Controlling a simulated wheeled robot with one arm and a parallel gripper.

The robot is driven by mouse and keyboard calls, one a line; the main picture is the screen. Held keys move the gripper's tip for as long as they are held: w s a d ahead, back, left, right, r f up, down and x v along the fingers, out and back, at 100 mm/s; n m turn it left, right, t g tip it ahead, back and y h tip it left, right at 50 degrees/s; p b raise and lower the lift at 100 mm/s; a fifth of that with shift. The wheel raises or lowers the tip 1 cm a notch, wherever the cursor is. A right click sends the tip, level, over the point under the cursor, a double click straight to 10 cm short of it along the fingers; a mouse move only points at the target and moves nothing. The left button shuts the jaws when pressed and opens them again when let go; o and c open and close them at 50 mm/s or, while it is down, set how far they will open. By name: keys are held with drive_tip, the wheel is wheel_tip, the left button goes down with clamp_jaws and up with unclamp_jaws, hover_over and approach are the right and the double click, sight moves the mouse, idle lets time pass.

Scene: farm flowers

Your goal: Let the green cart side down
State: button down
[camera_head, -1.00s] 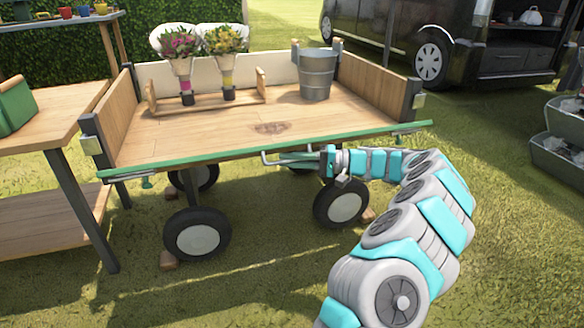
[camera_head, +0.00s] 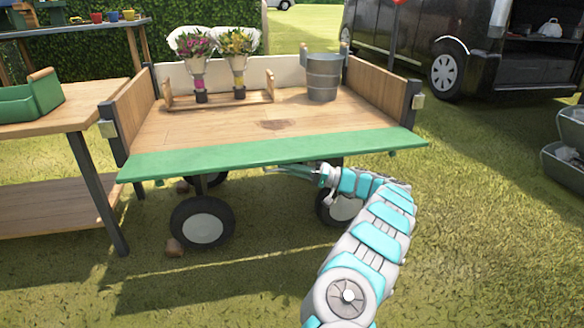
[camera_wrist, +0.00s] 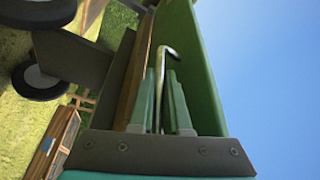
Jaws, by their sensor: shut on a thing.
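The green cart side (camera_head: 270,153) runs along the front edge of the wooden cart bed. It is folded outward, and its broad green face shows to the head camera. In the wrist view the green side (camera_wrist: 204,75) rises along the right of my fingers. My gripper (camera_head: 285,169) is at the underside of the panel, right of its middle. In the wrist view my fingers (camera_wrist: 160,85) are shut around a thin bent metal handle (camera_wrist: 165,52). The panel hides part of the handle and fingertips in the head view.
Two flower bunches in a wooden rack (camera_head: 221,101) and a metal bucket (camera_head: 322,78) stand on the cart bed. A wooden table (camera_head: 60,122) with a green crate (camera_head: 38,98) is close at left. A dark van (camera_head: 440,45) stands behind right. Open grass lies in front.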

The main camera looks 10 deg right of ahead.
idle(0.3)
drive_tip(key=c, duration=0.9)
unclamp_jaws()
drive_tip(key=shift+w, duration=0.1)
drive_tip(key=shift+v, duration=3.95)
drive_tip(key=shift+f, duration=0.15)
